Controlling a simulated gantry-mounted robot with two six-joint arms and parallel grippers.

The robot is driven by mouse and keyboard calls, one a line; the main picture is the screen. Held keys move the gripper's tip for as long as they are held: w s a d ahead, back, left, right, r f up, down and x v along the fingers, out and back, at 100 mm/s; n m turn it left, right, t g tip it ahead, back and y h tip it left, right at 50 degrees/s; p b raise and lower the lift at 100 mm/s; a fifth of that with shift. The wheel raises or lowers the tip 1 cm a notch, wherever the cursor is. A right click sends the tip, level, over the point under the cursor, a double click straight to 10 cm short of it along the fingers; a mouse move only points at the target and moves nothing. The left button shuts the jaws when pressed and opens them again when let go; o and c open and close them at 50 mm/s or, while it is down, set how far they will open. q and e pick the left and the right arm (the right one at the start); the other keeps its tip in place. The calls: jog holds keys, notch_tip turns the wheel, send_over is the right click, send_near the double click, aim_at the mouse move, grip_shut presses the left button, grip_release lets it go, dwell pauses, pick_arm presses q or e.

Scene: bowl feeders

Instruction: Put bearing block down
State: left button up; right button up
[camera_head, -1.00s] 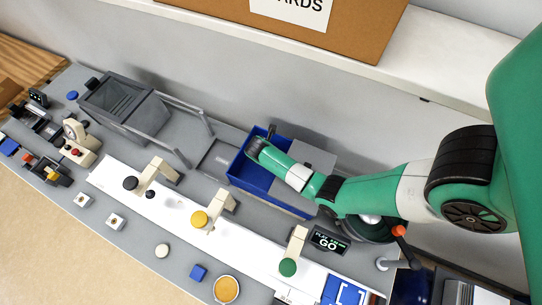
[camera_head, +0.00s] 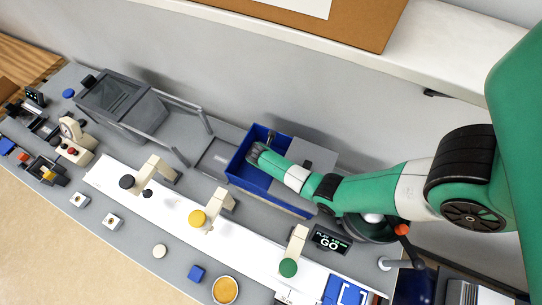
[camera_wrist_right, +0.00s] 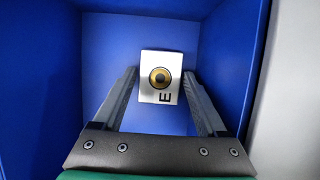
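A white bearing block (camera_wrist_right: 173,58) with a brass-coloured ring and a letter E is in the blue bin, seen in the right wrist view. My right gripper (camera_wrist_right: 160,76) reaches down into the bin with its fingers open, one on each side of the block. Narrow gaps appear between the fingers and the block. In the head view the arm comes in from the right, and its wrist is over the blue bin (camera_head: 268,187). The block is hidden there. My left gripper is not in view.
A grey hopper (camera_head: 150,112) stands left of the bin. Cream posts with black, yellow (camera_head: 197,218) and green (camera_head: 288,267) caps line a white strip. A display reading GO (camera_head: 329,241) stands right of the bin.

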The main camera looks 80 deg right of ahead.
jog(key=shift+r, duration=0.35)
jog(key=p+v, duration=0.3)
jog(key=v, duration=0.8)
jog(key=shift+a+r, duration=0.2)
jog(key=shift+r, duration=0.05)
jog(key=shift+w+p, duration=0.1)
jog(key=shift+p, duration=0.2)
